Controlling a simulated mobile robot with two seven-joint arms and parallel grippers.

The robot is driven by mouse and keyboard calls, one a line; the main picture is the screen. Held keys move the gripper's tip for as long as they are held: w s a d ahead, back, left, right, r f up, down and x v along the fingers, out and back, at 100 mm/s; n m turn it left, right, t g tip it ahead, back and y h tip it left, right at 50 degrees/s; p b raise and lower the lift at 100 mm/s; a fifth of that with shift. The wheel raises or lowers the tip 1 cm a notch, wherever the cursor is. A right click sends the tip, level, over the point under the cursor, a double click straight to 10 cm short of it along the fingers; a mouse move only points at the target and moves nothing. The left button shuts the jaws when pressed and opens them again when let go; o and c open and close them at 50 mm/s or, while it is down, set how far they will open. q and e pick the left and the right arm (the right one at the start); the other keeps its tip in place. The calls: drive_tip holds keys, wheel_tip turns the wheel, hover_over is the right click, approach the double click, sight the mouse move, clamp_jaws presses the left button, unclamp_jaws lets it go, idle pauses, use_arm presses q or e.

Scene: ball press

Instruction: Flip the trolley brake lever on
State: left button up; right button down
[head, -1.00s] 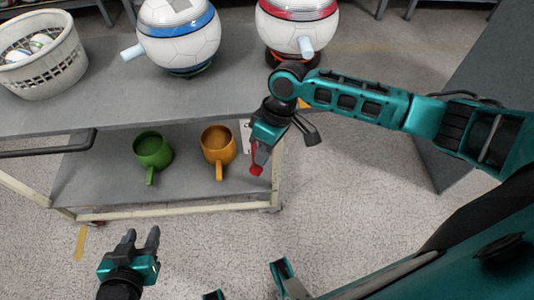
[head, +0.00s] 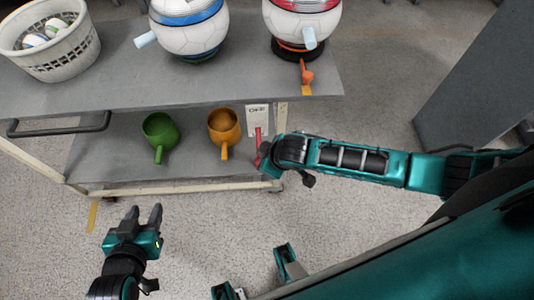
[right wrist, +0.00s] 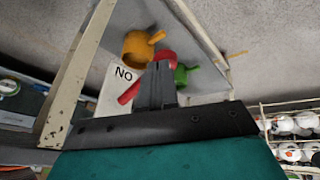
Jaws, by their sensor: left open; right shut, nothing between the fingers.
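The red brake lever (head: 258,137) is on the trolley's right end, beside a white label plate (head: 257,114). In the right wrist view the red lever (right wrist: 129,94) lies behind the fingertips of my right gripper (right wrist: 157,78), which is shut and empty. The fingers overlap the lever there; I cannot tell whether they touch it. The label plate there shows the letters "NO" (right wrist: 123,74). My left gripper (head: 144,212) is open and empty, in front of the trolley.
The grey trolley top (head: 120,85) holds a white basket (head: 65,60), a blue-banded ball device (head: 190,38) and a red-banded one (head: 300,25). A green mug (head: 160,130) and an orange mug (head: 224,125) are on the lower shelf. Floor in front is clear.

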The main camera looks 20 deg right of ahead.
use_arm(q)
drive_tip(key=shift+s, duration=0.1)
use_arm(e)
drive_tip(key=shift+f, duration=0.2)
use_arm(q)
drive_tip(key=shift+s+f, duration=0.2)
drive_tip(key=shift+s, duration=0.05)
use_arm(e)
drive_tip(key=shift+s+f, duration=0.1)
use_arm(q)
drive_tip(key=shift+r, duration=0.15)
use_arm(e)
drive_tip(key=shift+d, duration=0.1)
